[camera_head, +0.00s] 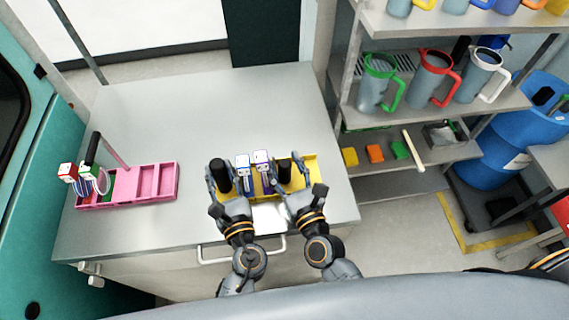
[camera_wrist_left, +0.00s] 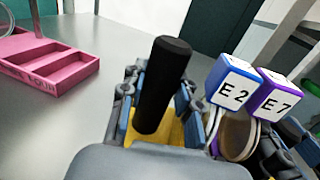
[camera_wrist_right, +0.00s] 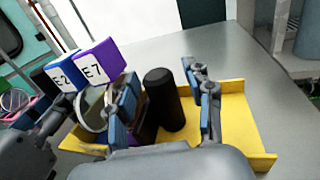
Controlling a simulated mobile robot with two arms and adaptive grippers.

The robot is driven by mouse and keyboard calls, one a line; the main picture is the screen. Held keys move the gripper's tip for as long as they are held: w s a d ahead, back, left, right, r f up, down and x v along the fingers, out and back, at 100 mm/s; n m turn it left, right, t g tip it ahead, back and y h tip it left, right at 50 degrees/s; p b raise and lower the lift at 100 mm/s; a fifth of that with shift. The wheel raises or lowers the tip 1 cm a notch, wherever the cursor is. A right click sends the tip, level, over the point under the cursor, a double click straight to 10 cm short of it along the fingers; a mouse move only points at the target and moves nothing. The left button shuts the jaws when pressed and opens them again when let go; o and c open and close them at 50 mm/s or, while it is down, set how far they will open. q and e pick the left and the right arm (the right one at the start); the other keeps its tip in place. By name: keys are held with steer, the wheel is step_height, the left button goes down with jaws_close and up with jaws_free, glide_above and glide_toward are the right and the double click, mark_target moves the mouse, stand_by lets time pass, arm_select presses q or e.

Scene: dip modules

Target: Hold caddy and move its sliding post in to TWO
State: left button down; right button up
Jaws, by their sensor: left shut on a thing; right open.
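The yellow caddy (camera_head: 309,166) sits on the grey table near its front edge, with an upright black post at each side of its modules. My left gripper (camera_wrist_left: 163,112) is shut on the left black post (camera_wrist_left: 163,75). My right gripper (camera_wrist_right: 165,105) is open, with its fingers on both sides of the other black post (camera_wrist_right: 160,98), at the right of the modules. A blue-topped module E2 (camera_wrist_left: 232,85) and a purple-topped module E7 (camera_wrist_left: 276,97) stand side by side between the posts. The caddy's right part is an empty yellow tray. I cannot read a TWO mark.
A pink caddy (camera_head: 158,182) with a post and several modules stands on the table's left. Shelves at the right hold pitchers (camera_head: 430,78) and small coloured blocks (camera_head: 375,153). A blue barrel (camera_head: 505,150) stands beyond. The table behind the yellow caddy is clear.

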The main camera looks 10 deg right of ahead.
steer(key=v, duration=1.2)
steer(key=shift+c, duration=0.4)
